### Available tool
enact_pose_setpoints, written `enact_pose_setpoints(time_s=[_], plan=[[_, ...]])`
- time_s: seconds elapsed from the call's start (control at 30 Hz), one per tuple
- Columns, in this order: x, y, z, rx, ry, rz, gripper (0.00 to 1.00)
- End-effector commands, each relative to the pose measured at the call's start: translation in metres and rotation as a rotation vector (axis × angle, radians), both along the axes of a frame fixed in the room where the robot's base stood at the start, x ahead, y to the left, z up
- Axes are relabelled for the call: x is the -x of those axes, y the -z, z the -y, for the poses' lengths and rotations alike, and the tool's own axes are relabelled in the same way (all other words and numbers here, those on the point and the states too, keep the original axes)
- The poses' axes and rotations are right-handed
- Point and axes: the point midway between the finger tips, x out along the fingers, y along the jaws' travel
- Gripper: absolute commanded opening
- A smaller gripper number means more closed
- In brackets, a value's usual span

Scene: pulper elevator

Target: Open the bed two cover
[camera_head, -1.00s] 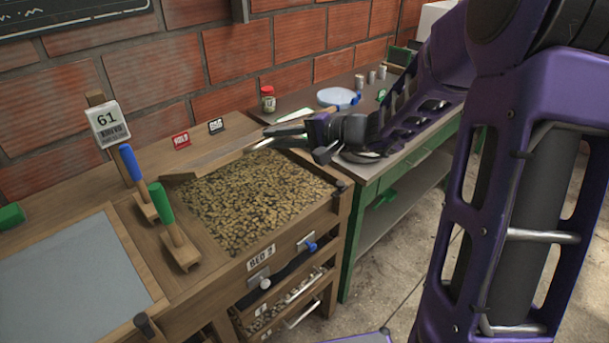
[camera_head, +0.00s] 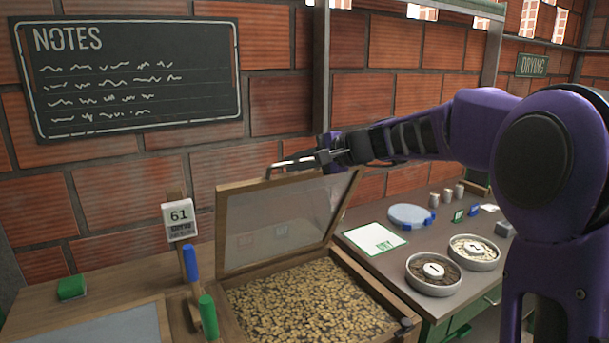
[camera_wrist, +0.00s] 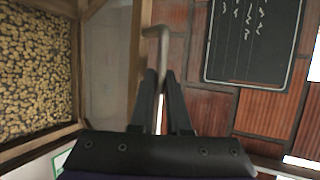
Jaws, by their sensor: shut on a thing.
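The bed two cover (camera_head: 265,222) is a wooden frame with a see-through pane. It stands raised and steeply tilted at the back of the bed, which lies uncovered and filled with tan beans (camera_head: 305,300). My gripper (camera_head: 322,158) is at the cover's top edge, shut on the metal handle (camera_head: 290,162). In the wrist view the closed fingers (camera_wrist: 160,85) hold the bent handle (camera_wrist: 160,45) beside the cover's wooden rail (camera_wrist: 138,50). The beans (camera_wrist: 35,70) show at the left there.
A side table at the right holds two round dishes (camera_head: 433,274) (camera_head: 475,252) and a blue-white lid (camera_head: 410,215). A brick wall with a chalkboard (camera_head: 130,75) is behind.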

Motion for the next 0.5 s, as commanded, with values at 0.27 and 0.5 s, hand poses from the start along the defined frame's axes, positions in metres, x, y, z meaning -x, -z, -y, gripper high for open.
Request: enact_pose_setpoints(time_s=[0.27,0.5], plan=[[-0.0082,-0.0044,-0.0055,0.017,0.001,-0.025,0.0],[-0.0085,-0.0042,-0.0056,0.018,0.001,-0.029,0.0]])
